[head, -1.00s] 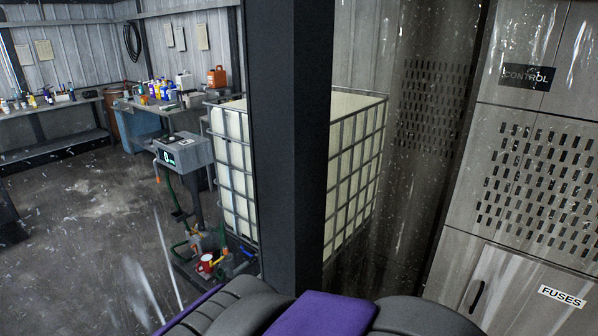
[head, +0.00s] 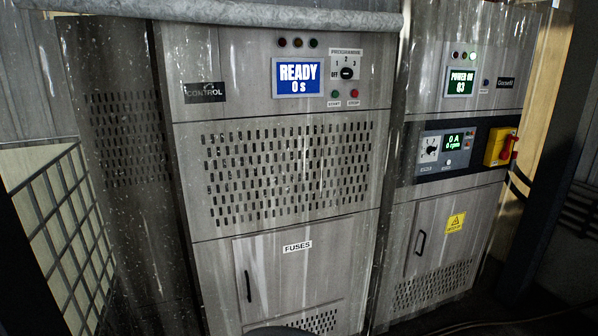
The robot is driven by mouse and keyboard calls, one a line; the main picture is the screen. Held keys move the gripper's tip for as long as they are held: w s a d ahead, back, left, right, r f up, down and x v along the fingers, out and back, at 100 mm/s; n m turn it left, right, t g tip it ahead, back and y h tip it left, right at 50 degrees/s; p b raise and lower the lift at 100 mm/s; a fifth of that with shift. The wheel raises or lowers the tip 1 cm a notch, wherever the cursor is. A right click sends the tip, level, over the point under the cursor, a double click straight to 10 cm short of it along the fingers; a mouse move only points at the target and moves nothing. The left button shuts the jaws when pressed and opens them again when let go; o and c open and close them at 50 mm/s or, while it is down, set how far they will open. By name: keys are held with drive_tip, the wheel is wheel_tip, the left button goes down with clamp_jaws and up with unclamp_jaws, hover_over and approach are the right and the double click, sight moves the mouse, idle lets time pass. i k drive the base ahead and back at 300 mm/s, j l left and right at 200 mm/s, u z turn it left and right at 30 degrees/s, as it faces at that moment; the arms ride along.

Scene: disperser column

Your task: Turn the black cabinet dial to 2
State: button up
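A black dial (head: 347,73) sits on the upper panel of the control cabinet (head: 285,110), in the head view. It is under a programme label, with the marks OFF, 1, 2 and 3 around it. It is too small to tell which mark it points at. To its left, a blue screen (head: 298,77) reads READY 0 s. Green start and red stop buttons (head: 344,94) are below the dial. A second dial (head: 430,149) is on the right-hand cabinet. My gripper is not in view.
The right-hand cabinet (head: 432,225) has a POWER ON screen (head: 460,82) and a red switch on a yellow plate (head: 503,147). A grey pipe (head: 230,20) crosses above the control cabinet. A caged tank (head: 65,230) stands at the left.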

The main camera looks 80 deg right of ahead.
sight(346, 73)
drive_tip(key=z, duration=2.35)
